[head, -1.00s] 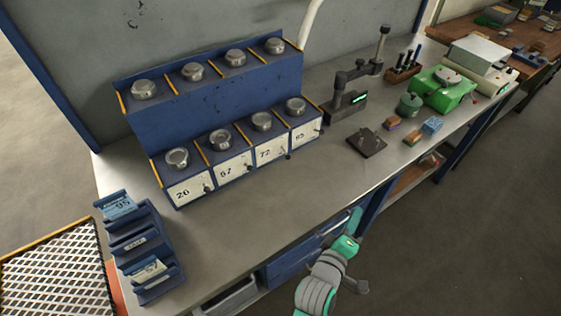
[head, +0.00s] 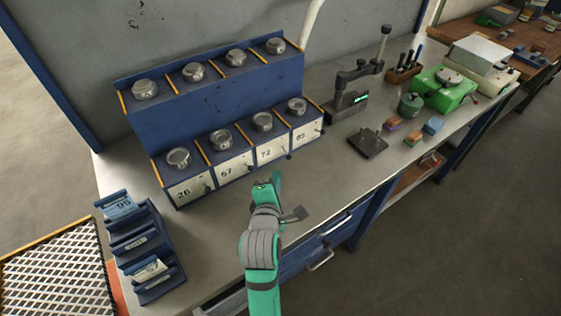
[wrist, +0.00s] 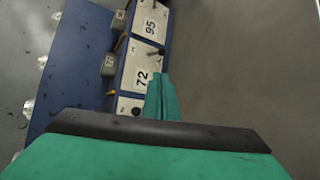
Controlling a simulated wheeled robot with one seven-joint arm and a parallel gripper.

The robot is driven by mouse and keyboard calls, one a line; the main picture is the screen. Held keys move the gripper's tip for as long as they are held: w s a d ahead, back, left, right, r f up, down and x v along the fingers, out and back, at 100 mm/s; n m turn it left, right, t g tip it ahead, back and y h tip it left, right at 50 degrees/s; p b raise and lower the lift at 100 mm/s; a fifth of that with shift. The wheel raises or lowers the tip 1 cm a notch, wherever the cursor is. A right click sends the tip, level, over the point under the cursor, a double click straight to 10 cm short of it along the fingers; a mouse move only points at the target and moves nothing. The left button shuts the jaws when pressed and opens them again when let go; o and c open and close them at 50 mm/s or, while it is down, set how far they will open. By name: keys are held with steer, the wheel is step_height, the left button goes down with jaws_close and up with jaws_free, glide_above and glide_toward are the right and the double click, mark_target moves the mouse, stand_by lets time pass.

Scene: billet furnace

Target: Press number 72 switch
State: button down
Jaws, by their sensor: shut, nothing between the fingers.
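The white panel numbered 72 (head: 270,151) is third from the left in the lower row of a blue cabinet (head: 215,110). Its small dark switch (head: 288,155) sticks out near the panel's right edge. In the wrist view the 72 label (wrist: 140,79) is just left of the fingertips, with a dark switch (wrist: 155,50) above it. My gripper (head: 270,180) is shut and empty in front of the cabinet, below the 72 panel and apart from it in the head view. The green fingers (wrist: 161,85) also show in the wrist view.
Panels 26 (head: 184,191), 67 (head: 228,170) and 95 (head: 302,135) flank it, each with its own switch. Round metal knobs top the cabinet. A blue card rack (head: 140,245) stands left. A dark plate (head: 367,144) lies right on the grey bench (head: 335,170).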

mark_target(286, 152)
steer(key=x, duration=1)
steer(key=shift+d, duration=0.15)
